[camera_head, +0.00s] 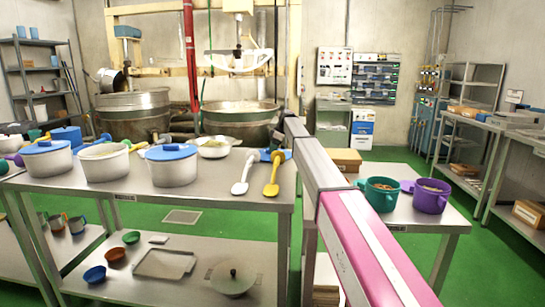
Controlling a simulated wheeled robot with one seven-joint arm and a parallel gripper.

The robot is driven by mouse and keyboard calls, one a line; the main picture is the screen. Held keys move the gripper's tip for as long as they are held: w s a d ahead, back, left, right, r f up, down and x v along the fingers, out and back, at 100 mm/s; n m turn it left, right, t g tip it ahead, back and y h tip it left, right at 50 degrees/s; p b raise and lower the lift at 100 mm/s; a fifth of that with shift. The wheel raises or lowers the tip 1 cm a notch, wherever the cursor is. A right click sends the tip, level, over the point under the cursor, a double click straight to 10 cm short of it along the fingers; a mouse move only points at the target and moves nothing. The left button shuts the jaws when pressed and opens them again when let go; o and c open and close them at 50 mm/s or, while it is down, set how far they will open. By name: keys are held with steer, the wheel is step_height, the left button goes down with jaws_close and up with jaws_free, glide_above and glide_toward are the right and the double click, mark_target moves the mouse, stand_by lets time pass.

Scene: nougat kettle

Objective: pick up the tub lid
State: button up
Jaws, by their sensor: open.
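Two white tubs with blue lids stand on the left metal table. One lid (46,147) is on the left tub (45,164), the other lid (171,152) on the right tub (172,172). The white tub (104,168) between them shows no blue lid. A flat blue piece (277,154) lies near the table's right end, behind the yellow spoon; I cannot tell whether it is a lid. Which lid the task names is unclear. My arm stretches from the lower right past the table's right end. I cannot make out my gripper; it seems hidden beyond the arm.
A white spoon (244,173) and yellow spoon (273,176) lie on the left table (215,189). A white bowl (213,148) stands behind. Right of my arm, another table holds a teal pot (381,197) and purple pot (430,199). Large kettles (240,123) stand behind.

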steer(key=shift+a+f, duration=0.15)
steer(key=shift+f, duration=0.25)
jaws_close()
steer(key=shift+r, duration=0.1)
